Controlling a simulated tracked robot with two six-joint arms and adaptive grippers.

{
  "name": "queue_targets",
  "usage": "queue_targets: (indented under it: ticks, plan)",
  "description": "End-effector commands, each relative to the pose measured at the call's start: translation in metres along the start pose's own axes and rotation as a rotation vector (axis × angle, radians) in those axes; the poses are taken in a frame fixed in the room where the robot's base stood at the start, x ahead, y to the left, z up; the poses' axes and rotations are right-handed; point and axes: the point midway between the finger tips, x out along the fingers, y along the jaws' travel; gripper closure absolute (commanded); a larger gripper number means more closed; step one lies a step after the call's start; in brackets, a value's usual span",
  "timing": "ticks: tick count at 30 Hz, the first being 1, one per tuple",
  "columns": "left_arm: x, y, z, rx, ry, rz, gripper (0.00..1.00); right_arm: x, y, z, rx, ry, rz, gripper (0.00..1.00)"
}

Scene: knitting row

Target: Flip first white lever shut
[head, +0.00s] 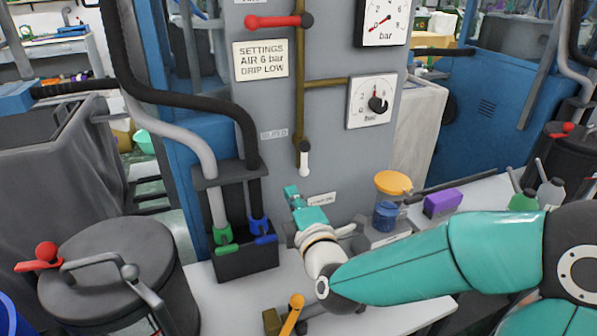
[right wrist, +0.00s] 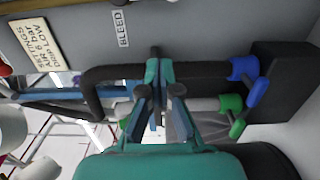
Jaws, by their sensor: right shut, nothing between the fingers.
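A small white lever (head: 304,158) hangs downward from a dark fitting at the lower end of the brass pipe (head: 299,90) on the grey panel (head: 335,140). My right gripper (head: 291,192) is a little below and left of the lever in the head view, in front of the panel, and looks apart from it. Its fingers are shut and empty. In the right wrist view the gripper (right wrist: 159,92) points toward a black hose (right wrist: 105,76); I cannot make out the white lever there. My left gripper is not in view.
A black block with green (head: 222,236) and blue (head: 258,228) hose clamps stands left of the gripper. A jar with an orange lid (head: 393,183) and a purple box (head: 442,203) are right. A red lever (head: 275,21) is above; a yellow lever (head: 293,313) is in front.

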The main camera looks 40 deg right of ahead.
Motion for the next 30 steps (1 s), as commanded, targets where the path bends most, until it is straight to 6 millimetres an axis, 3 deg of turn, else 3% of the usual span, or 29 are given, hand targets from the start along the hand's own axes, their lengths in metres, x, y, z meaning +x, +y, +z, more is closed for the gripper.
queue_targets:
  ticks: [11,18,30]
  plan:
    - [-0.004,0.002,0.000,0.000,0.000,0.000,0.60,0.075,0.000,0.004,0.001,-0.003,0.000,1.00]
    - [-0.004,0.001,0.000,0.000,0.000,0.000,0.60,0.080,0.001,0.033,0.000,-0.001,0.002,1.00]
    - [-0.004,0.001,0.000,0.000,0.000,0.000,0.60,0.081,0.000,0.038,0.001,0.002,0.001,1.00]
